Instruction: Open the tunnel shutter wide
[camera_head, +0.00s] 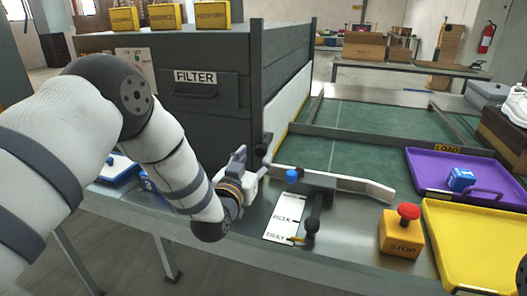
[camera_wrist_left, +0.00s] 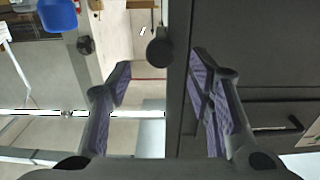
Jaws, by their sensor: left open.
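The tunnel (camera_head: 215,70) is a large dark grey housing on the line, with a FILTER drawer in its front. A pale panel with a yellow lower edge (camera_head: 288,112) covers its right side; I cannot tell for certain whether this is the shutter. My left gripper (camera_head: 257,157) is at the tunnel's lower front right corner, beside a small dark knob (camera_head: 262,149). In the left wrist view, the gripper (camera_wrist_left: 165,90) is open, its purple-padded fingers apart. A dark round knob (camera_wrist_left: 159,52) shows beyond the gap, with no visible contact. My right gripper is out of view.
A BOX/TRAY plate (camera_head: 284,218) with a dark lever (camera_head: 312,212) and a curved metal guide (camera_head: 345,182) lie right of the gripper. A STOP button (camera_head: 408,213), a purple tray (camera_head: 425,170) and a yellow tray (camera_head: 460,245) stand farther right. The green belt (camera_head: 365,125) is mostly clear.

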